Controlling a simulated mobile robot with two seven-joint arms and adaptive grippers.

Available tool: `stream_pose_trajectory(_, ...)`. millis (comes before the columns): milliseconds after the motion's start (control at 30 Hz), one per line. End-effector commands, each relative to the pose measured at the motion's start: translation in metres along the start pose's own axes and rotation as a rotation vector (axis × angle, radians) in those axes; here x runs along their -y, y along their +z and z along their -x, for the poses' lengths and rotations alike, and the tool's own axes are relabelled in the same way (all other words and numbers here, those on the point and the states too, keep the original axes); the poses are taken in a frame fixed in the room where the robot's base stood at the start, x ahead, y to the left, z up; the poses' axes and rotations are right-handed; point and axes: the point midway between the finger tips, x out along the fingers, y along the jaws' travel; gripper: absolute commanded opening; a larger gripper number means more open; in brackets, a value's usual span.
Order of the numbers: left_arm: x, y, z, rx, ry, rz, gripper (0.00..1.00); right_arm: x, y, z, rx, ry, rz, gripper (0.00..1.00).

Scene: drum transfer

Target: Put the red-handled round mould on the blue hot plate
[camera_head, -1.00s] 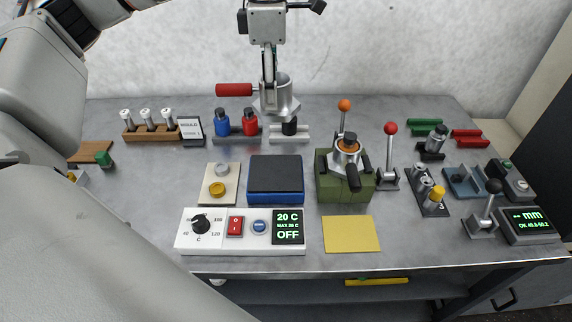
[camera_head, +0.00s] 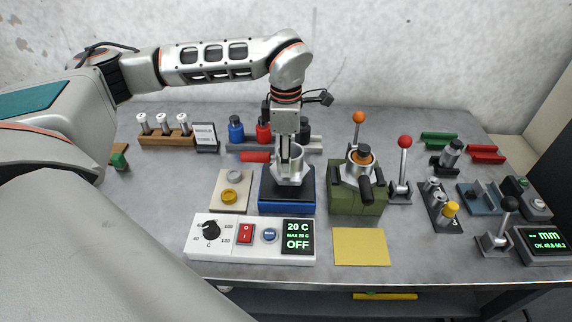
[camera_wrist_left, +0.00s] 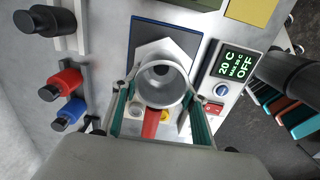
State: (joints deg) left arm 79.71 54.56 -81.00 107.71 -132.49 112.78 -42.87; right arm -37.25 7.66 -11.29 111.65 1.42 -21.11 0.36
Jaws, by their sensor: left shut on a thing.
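The round mould (camera_head: 296,171) is a silver cup on an angular base with a red handle (camera_head: 255,157) pointing left. My left gripper (camera_head: 286,160) is shut on the mould from above. In the left wrist view the mould (camera_wrist_left: 161,72) lies between the teal-lined fingers, with its red handle (camera_wrist_left: 151,123) toward the palm. The blue hot plate (camera_head: 287,207), with a dark top, is directly beneath the mould; it also shows in the left wrist view (camera_wrist_left: 136,45). I cannot tell whether the base touches it. My right gripper is out of view.
A control box (camera_head: 215,243) reading 20 C and OFF stands in front of the hot plate. A cream block (camera_head: 230,203) is left of it and a green fixture (camera_head: 357,200) right. Blue and red bottles (camera_head: 237,130) stand behind. A yellow mat (camera_head: 360,247) lies front right.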

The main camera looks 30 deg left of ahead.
Motion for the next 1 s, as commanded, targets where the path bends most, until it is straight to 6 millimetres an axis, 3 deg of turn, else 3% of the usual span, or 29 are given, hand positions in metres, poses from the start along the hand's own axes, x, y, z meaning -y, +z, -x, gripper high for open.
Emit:
stream_pose_trajectory(200, 0.0, 0.0, -0.027, 0.0, -0.001, 0.0, 0.04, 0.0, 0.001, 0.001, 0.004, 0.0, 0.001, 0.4)
stream_pose_trajectory(600, 0.0, 0.0, -0.032, 0.001, 0.0, 0.0, 0.04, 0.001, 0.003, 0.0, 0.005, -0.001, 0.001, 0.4)
stream_pose_trajectory(633, 0.0, 0.0, -0.032, -0.001, -0.001, 0.0, 0.51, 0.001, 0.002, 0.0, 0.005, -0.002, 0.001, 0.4)
stream_pose_trajectory(667, 0.0, 0.0, -0.032, -0.001, -0.001, 0.0, 0.58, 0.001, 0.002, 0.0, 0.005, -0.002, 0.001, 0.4)
stream_pose_trajectory(1000, 0.0, 0.0, -0.031, -0.001, -0.001, 0.0, 0.6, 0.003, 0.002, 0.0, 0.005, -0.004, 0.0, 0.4)
